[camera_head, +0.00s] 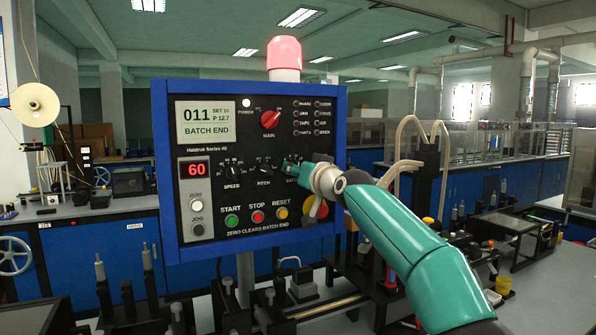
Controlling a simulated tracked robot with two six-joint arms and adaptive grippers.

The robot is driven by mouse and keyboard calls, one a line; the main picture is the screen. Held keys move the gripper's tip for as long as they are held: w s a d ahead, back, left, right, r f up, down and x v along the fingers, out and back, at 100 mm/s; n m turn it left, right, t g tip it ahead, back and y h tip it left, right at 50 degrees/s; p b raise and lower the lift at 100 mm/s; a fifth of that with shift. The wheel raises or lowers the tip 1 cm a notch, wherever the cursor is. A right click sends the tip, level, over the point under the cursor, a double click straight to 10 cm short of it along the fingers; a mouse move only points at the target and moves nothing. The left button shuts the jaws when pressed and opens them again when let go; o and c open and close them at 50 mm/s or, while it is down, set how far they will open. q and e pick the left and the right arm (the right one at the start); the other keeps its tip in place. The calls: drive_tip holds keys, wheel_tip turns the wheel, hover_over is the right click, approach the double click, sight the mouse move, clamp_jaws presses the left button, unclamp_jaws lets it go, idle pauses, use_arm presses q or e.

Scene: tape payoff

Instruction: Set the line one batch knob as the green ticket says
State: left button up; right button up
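A blue-framed control panel (214,245) faces me. Its screen (206,122) reads 011, a SET value too small to read surely, P 12.7 and BATCH END. A red display (196,170) shows 60. The speed knob (232,170) and pitch knob (264,170) are black. My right gripper (290,167) comes in from the right, its fingertips at the panel over the spot above the partly covered "BATC…" label. It hides the batch knob and its setting. I cannot tell whether the fingers are closed on the knob. No green ticket can be made out. My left gripper is not in view.
The red main switch (270,119) is above my gripper. The green start (232,220), red stop (257,216) and yellow reset (281,213) buttons are below. A red beacon (284,54) tops the panel.

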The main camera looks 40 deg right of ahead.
drive_tip(key=shift+s+r, duration=0.15)
drive_tip(key=v, duration=1.1)
drive_tip(key=shift+s+a+f, duration=0.2)
drive_tip(key=shift+s+f, duration=0.05)
drive_tip(key=shift+s, duration=0.1)
drive_tip(key=shift+r, duration=0.1)
